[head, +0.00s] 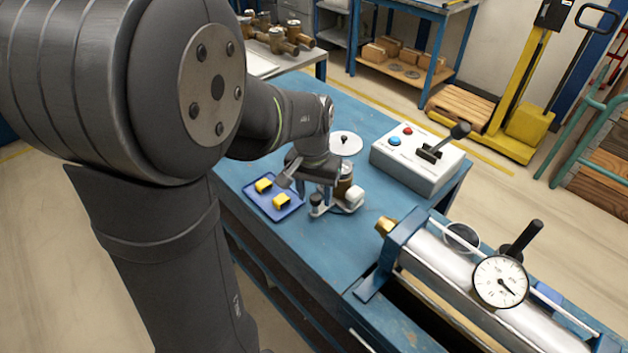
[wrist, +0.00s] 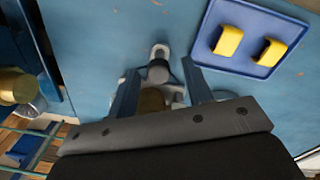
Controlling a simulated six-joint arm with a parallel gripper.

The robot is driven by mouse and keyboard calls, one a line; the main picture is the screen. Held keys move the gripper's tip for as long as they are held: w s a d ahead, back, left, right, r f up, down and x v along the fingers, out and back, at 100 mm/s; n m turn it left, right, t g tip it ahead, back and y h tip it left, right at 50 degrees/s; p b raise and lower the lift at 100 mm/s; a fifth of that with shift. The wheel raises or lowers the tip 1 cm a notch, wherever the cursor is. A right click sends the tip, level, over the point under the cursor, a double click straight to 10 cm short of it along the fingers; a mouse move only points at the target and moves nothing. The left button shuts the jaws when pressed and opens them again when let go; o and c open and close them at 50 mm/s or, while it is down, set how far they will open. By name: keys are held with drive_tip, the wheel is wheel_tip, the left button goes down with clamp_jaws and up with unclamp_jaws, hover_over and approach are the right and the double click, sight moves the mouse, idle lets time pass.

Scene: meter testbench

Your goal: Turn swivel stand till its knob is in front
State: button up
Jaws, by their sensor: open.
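The swivel stand (head: 350,204) is a low pale grey piece on the blue bench, with a brass-brown body at its middle. A dark upright knob (head: 316,199) is on its arm at the left, towards the near side. In the wrist view the stand's slotted arm (wrist: 160,50) points to the top of the picture, with the round knob (wrist: 158,71) near its root. My gripper (wrist: 160,68) is open, with one blue finger on each side of the stand. Whether the fingers touch it cannot be told. The gripper (head: 316,188) and arm hide part of the stand in the head view.
A white disc (head: 346,151) with a small black knob lies behind. A control box (head: 416,165) with a lever stands back right. A cylinder rig with a gauge (head: 501,281) fills the front right.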

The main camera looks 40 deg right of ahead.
wheel_tip(320, 180, up, 17)
drive_tip(key=shift+w+a+r, duration=0.15)
drive_tip(key=shift+w, duration=0.15)
idle(0.6)
drive_tip(key=f, duration=1.7)
drive_tip(key=shift+s+f, duration=0.25)
drive_tip(key=shift+s, duration=0.1)
drive_tip(key=shift+d+r, duration=0.1)
drive_tip(key=shift+d, duration=0.1)
